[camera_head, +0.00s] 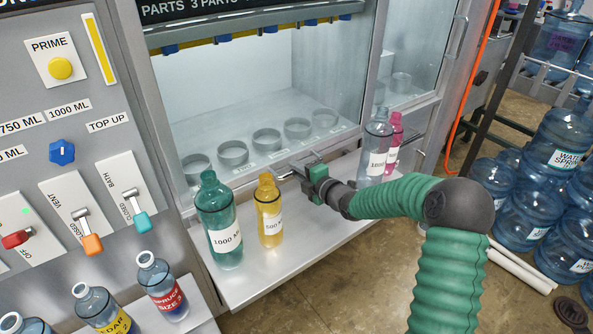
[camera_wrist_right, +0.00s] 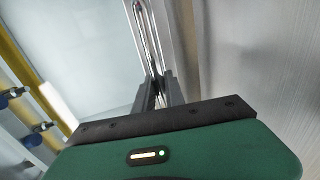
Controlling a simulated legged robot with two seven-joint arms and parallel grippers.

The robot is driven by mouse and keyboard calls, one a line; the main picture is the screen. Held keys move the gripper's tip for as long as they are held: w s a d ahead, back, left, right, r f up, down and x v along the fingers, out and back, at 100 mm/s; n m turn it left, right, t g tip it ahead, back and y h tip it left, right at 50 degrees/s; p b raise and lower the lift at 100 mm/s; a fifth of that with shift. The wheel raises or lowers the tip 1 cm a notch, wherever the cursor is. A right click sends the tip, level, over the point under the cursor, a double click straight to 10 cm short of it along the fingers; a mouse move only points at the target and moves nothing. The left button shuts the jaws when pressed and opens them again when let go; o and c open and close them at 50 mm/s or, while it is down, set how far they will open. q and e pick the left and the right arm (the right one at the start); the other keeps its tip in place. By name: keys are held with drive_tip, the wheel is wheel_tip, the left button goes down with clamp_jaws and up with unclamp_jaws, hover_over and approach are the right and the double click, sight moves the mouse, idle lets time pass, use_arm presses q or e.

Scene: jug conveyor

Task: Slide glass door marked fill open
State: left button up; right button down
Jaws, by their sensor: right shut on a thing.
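The glass-fronted cabinet (camera_head: 265,90) fills the upper middle of the head view, with round holders inside. No "fill" marking is readable. My right gripper (camera_head: 296,170) is at the cabinet's lower front edge, above the shelf. In the right wrist view its fingers (camera_wrist_right: 160,92) are closed on a shiny metal bar handle (camera_wrist_right: 146,35), which runs up between them. In the head view the gripper mostly hides this handle. I cannot tell how far the glass is open. My left gripper is not in view.
A green bottle (camera_head: 217,225) and a yellow bottle (camera_head: 269,215) stand on the shelf (camera_head: 290,265) left of the gripper. A clear bottle (camera_head: 376,150) and a pink bottle (camera_head: 394,140) stand right. A control panel (camera_head: 60,130) is at left; water jugs (camera_head: 560,150) at right.

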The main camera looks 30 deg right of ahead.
wheel_tip(320, 180, up, 44)
drive_tip(key=p, duration=2.9)
drive_tip(key=shift+f, duration=0.1)
drive_tip(key=c, duration=1.4)
unclamp_jaws()
drive_tip(key=shift+f, duration=0.15)
drive_tip(key=b+v, duration=0.2)
drive_tip(key=v, duration=1.4)
drive_tip(key=shift+s+d+b, duration=0.2)
drive_tip(key=shift+s+b, duration=0.1)
drive_tip(key=shift+s, duration=0.05)
